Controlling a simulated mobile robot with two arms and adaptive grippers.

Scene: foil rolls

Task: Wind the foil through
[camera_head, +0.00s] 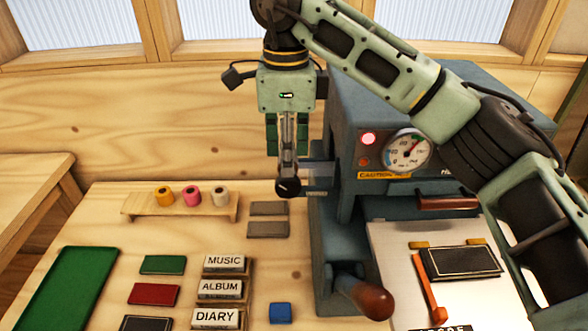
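My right gripper (288,150) points down at the left side of the blue-grey press (345,245). Its green fingers stand on either side of an upright grey metal bar with a black round knob (288,187) at its lower end. I cannot tell whether the fingers press on the bar. A pale bluish strip (318,178) lies between the knob and the press; I cannot tell if it is foil. Gold (164,195), pink (192,196) and silver (220,196) foil rolls stand on a wooden rack (180,210). My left gripper is not in view.
The press has a gauge (407,150), a lit red lamp (369,139) and a wooden-knobbed lever (372,301). A dark cover (460,262) lies on its pale bed. Labelled blocks (222,289), coloured covers (163,264) and a green tray (66,286) occupy the table. My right arm hides part of the press.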

